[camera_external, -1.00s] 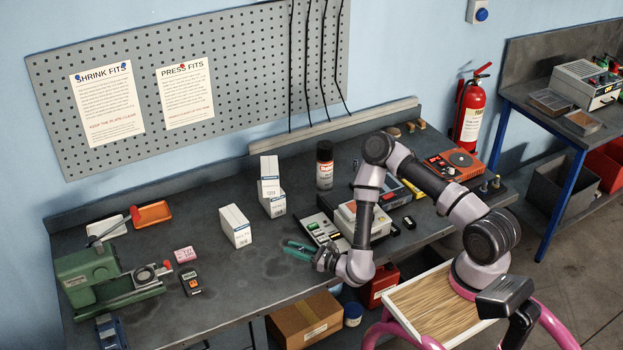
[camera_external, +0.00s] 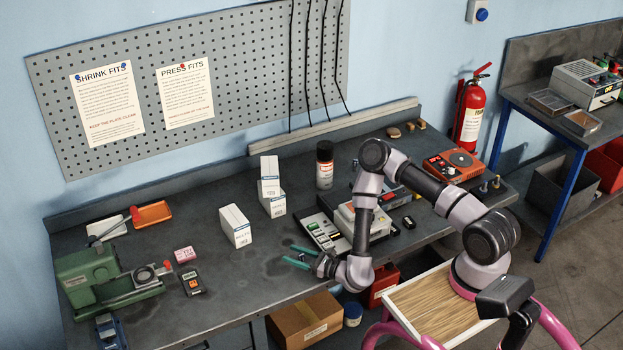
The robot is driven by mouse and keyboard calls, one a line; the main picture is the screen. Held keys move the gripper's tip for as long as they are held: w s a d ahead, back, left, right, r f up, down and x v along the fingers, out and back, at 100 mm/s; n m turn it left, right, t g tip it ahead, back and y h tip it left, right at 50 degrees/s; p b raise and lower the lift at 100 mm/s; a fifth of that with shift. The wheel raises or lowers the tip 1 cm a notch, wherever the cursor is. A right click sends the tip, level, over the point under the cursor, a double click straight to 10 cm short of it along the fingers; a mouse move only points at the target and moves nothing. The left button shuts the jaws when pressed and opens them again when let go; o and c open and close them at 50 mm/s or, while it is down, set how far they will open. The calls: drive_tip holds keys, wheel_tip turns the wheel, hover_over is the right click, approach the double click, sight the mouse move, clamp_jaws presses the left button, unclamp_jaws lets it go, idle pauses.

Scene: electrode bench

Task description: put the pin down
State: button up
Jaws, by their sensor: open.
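My gripper (camera_external: 288,253) has green fingers. They are spread apart, just above or at the bench top (camera_external: 262,277) near its front edge. The gripper points left, and the gap between its fingers looks empty. I cannot make out the pin in this view; it may be too small to see or hidden by the gripper.
White boxes (camera_external: 235,226) stand left of and behind my gripper. A tray of small parts (camera_external: 322,232) lies close behind it. A spray can (camera_external: 325,166) stands farther back. Bench between meter and gripper is clear.

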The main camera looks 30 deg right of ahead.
drive_tip(key=v, duration=0.9)
drive_tip(key=shift+s+d+f, duration=0.1)
drive_tip(key=shift+s+d, duration=0.45)
drive_tip(key=shift+s, duration=0.2)
